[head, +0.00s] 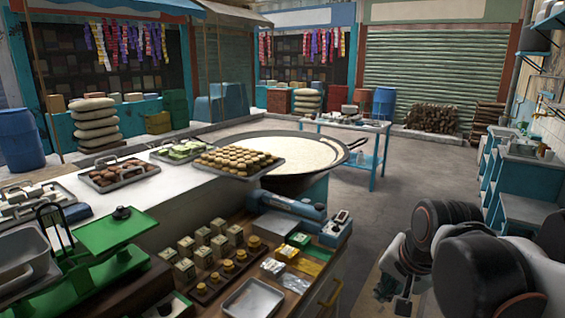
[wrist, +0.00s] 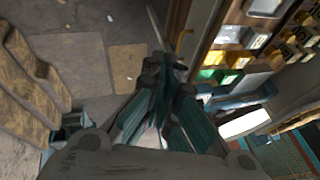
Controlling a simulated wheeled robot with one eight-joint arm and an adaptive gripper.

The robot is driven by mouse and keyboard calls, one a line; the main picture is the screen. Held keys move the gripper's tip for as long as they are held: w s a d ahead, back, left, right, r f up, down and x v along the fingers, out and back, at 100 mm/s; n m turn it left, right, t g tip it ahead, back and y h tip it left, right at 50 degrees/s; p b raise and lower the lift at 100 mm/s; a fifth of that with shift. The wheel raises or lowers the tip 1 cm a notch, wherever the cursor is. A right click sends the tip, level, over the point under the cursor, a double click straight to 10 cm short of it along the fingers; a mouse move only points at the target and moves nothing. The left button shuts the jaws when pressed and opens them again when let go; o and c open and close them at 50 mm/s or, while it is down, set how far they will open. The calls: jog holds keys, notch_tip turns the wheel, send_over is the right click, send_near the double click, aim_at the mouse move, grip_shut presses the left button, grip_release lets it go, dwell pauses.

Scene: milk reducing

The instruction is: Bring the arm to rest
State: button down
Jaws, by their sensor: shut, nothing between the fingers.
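My arm (head: 470,255) is folded at the lower right of the head view, to the right of the counter. My gripper (wrist: 167,68) points away from the wrist camera, with its fingers together and nothing between them. It hangs over the floor beside the counter's drawer front, apart from the goods on the counter.
A counter (head: 185,215) on the left holds trays of sweets, a green scale (head: 110,235), boxes and a metal tray (head: 252,298). A wide pan of milk (head: 290,152) stands behind it. A blue table (head: 345,128) is farther back. Open floor (head: 410,180) lies centre right.

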jog(key=s+a+f+n+t, duration=0.1)
jog(key=s+n+t, duration=0.1)
jog(key=s+n, duration=0.6)
jog(key=shift+s, duration=1.3)
jog(key=shift+f, duration=0.1)
dwell(0.4)
